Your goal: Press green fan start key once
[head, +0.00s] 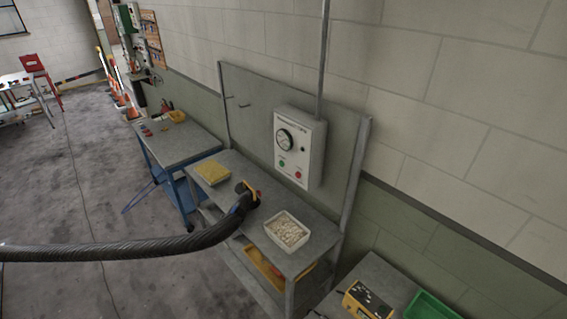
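A pale grey control box (302,142) is mounted on the upright back panel of a grey workbench, right of the middle of the head view. A round dial (285,141) is on its front. Below the dial are a small green key (283,162) on the left and a red key (298,174) to its lower right. Nothing covers the green key. The lettering on the box is too small to read. Neither of my grippers is in view.
A dark corrugated hose (150,247) runs from the left edge to a nozzle on the workbench (232,170). A yellow pad (212,172) and a white tray (287,231) of pale pieces lie on the bench. A yellow device (367,300) is at the lower right.

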